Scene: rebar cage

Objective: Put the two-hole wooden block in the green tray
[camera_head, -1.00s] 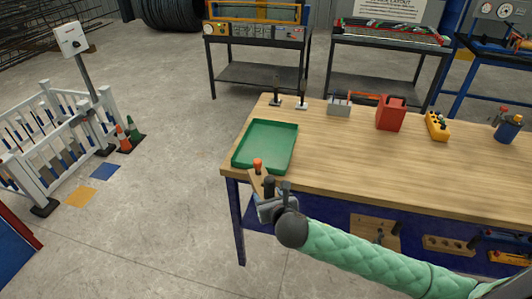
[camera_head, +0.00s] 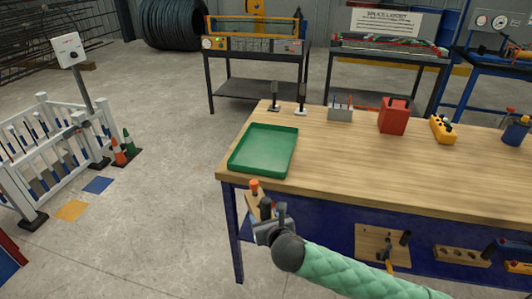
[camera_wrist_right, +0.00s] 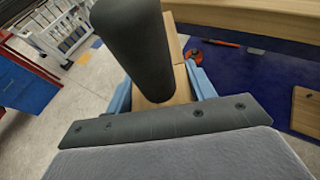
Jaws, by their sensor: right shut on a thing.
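My right gripper (camera_head: 264,222) is shut on a pale wooden block (camera_head: 254,202), in front of the table's near left corner in the head view. The block carries an orange-topped peg (camera_head: 255,187) and a dark peg (camera_head: 265,206); its holes cannot be made out. In the right wrist view the wooden block (camera_wrist_right: 181,85) sits between blue fingers, with a dark cylinder rising in front of it. The green tray (camera_head: 264,150) lies flat and empty on the table's left end, beyond my gripper. My left gripper is out of view.
The wooden table (camera_head: 360,160) has free room right of the tray. Two small dark stands, a grey holder (camera_head: 340,113), a red box (camera_head: 393,116) and a yellow block (camera_head: 442,129) stand farther back. A holed wooden block (camera_head: 461,254) lies on the blue lower shelf.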

